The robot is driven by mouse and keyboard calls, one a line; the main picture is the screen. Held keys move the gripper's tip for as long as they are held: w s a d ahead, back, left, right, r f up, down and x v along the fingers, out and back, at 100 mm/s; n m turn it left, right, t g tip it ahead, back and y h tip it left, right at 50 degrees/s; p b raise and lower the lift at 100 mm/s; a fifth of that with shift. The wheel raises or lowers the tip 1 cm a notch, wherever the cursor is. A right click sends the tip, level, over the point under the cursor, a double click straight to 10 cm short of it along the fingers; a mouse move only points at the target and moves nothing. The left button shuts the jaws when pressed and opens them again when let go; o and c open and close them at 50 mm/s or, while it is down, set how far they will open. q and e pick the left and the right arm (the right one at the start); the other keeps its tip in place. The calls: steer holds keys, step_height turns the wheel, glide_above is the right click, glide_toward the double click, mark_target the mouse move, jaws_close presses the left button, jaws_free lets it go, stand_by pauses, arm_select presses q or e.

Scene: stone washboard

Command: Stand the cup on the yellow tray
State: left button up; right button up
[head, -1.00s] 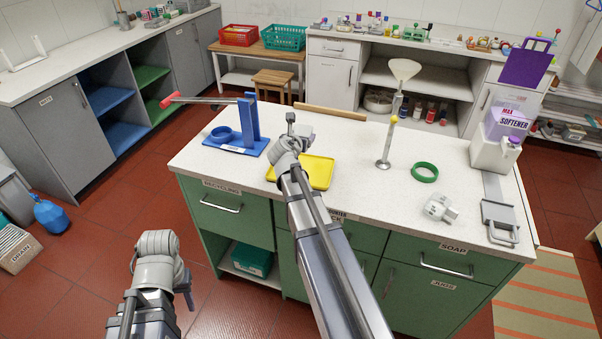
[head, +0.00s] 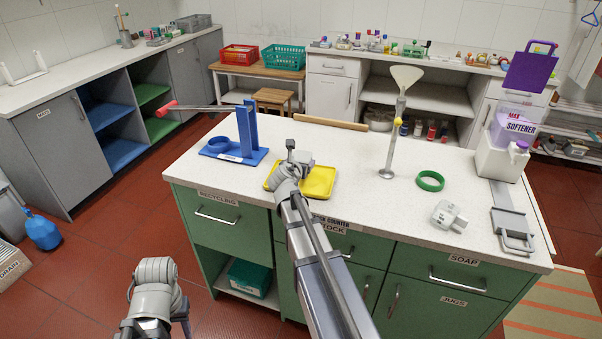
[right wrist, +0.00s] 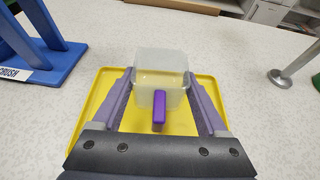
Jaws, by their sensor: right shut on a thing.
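The yellow tray (head: 320,182) lies flat on the white counter. It also fills much of the right wrist view (right wrist: 88,90). My right gripper (head: 292,158) is over the tray's left part in the head view. In the right wrist view its fingers (right wrist: 161,88) are shut on the cup (right wrist: 160,65), a clear, boxy, upright vessel with a purple handle toward me. The cup appears over the tray, but I cannot tell whether its base touches it. The cup is hidden behind my gripper in the head view. My left gripper (head: 155,285) hangs at lower left, its jaws unclear.
A blue stand (head: 235,145) with a red-ended lever is left of the tray. A metal post with a funnel (head: 397,120), a green ring (head: 430,181), a grey block (head: 450,216) and a softener dispenser (head: 503,155) stand to the right. Bare counter lies between.

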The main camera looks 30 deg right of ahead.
arm_select(q)
steer(key=shift+f+b, duration=0.8)
steer(key=shift+f, duration=0.5)
arm_select(e)
steer(key=shift+f, duration=1.25)
steer(key=shift+f, duration=0.2)
arm_select(q)
steer(key=shift+f, duration=0.15)
arm_select(e)
steer(key=o, duration=1.4)
steer(key=shift+c, duration=0.2)
steer(key=shift+r, duration=0.1)
steer(key=shift+r, duration=0.25)
steer(key=p+v, duration=0.4)
steer(key=v, duration=0.8)
steer(key=shift+f+p, duration=0.1)
steer(key=shift+p, duration=0.2)
arm_select(q)
step_height(320, 180, up, 5)
steer(key=shift+f, duration=0.1)
